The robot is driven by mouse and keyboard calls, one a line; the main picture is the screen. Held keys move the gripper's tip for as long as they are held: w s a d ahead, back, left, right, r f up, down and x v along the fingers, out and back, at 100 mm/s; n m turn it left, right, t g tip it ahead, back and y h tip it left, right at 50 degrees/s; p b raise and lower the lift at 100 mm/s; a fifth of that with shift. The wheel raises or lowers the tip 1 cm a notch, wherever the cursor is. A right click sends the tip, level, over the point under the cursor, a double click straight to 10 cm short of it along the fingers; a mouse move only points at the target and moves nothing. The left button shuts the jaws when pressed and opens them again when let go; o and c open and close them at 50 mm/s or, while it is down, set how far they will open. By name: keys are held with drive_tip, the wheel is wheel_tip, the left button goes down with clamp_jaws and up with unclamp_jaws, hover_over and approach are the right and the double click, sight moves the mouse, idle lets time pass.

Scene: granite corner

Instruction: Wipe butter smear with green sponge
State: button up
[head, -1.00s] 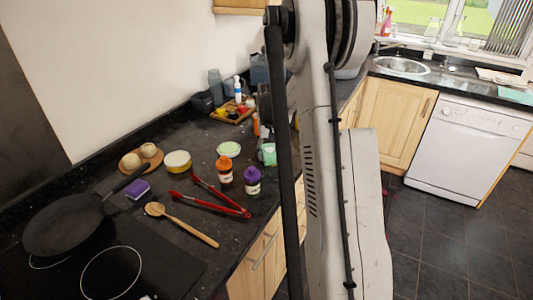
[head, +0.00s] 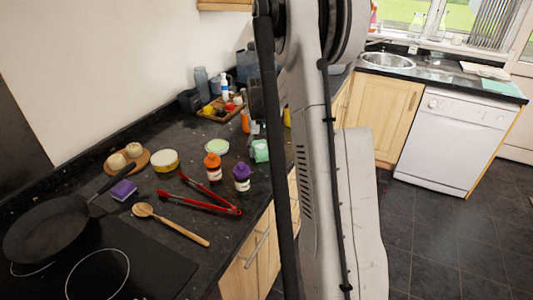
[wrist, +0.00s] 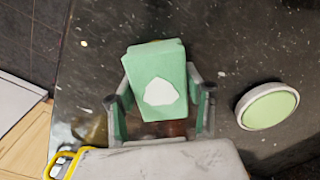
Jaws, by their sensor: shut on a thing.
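The green sponge (wrist: 140,62) is a mint-green block between the two fingers of my gripper (wrist: 160,105) in the wrist view. An irregular white patch (wrist: 160,92) shows on its face. My gripper is shut on the sponge, low over the dark counter; I cannot tell whether the sponge touches it. In the head view the sponge (head: 261,151) shows near the counter's front edge, beside my arm. I cannot make out the butter smear for certain; a blurred yellowish-brown area (wrist: 92,130) lies left of the gripper in the wrist view.
A round pale-green dish (wrist: 268,106) lies right of the sponge in the wrist view. In the head view, an orange-capped bottle (head: 213,168), a purple-capped bottle (head: 241,179), red tongs (head: 205,198), a wooden spoon (head: 170,224) and a pan (head: 45,230) occupy the counter.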

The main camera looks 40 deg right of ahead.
drive_tip(key=shift+w+a+f, duration=0.1)
drive_tip(key=shift+w+a, duration=0.05)
drive_tip(key=shift+w, duration=0.3)
drive_tip(key=shift+w+a, duration=0.15)
drive_tip(key=shift+w, duration=0.2)
drive_tip(key=shift+w+a, duration=0.1)
drive_tip(key=shift+w, duration=0.3)
drive_tip(key=shift+w+a, duration=0.2)
drive_tip(key=shift+w, duration=0.35)
drive_tip(key=shift+r+p, duration=1.4)
drive_tip(key=shift+r, duration=2.6)
